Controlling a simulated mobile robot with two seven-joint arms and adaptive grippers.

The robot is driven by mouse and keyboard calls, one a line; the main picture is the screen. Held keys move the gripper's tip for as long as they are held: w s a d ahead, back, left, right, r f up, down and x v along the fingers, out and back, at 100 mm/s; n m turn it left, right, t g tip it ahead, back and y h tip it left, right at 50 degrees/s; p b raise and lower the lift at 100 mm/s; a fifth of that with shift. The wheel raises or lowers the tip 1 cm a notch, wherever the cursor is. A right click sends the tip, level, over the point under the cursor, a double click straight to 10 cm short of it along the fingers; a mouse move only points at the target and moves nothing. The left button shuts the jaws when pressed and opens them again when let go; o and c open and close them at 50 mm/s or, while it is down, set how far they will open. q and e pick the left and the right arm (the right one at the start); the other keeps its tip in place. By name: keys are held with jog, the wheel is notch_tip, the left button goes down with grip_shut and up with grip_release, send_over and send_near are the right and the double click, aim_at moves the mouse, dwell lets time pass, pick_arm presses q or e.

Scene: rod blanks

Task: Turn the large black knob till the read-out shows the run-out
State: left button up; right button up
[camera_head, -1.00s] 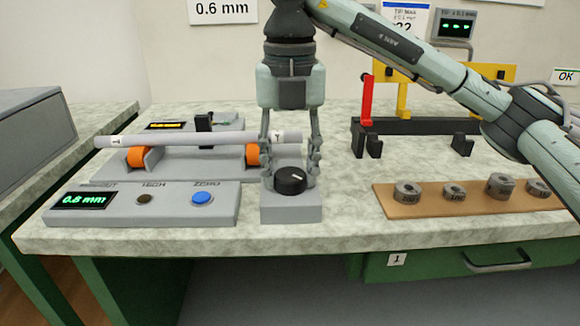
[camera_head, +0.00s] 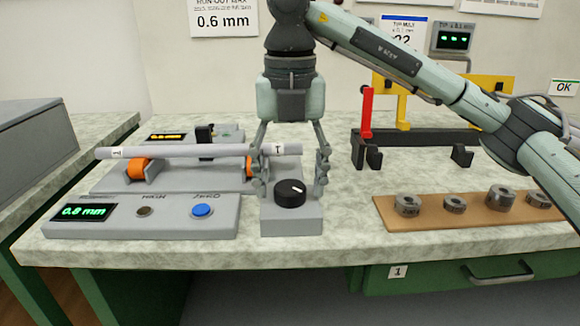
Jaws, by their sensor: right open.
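The large black knob (camera_head: 290,194) sits on a grey block at the front of the bench, its white mark pointing up and right. My right gripper (camera_head: 290,178) points down over it, open, with one finger on each side; I cannot tell whether they touch it. The green read-out (camera_head: 83,212) on the grey console shows 0.8 mm. A pale rod (camera_head: 185,152) lies across orange rollers (camera_head: 138,170) behind the console, a tag near each end. The right roller is partly hidden by a finger. My left gripper is out of view.
The console has a dark button (camera_head: 144,211) and a blue button (camera_head: 202,211). A wooden strip (camera_head: 470,217) with several metal rings lies at the right. A black stand (camera_head: 425,137) with red and yellow parts is behind. A wall sign (camera_head: 223,18) reads 0.6 mm.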

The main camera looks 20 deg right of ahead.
aim_at(290, 186)
notch_tip(290, 186, up, 12)
dwell(0.4)
dwell(0.4)
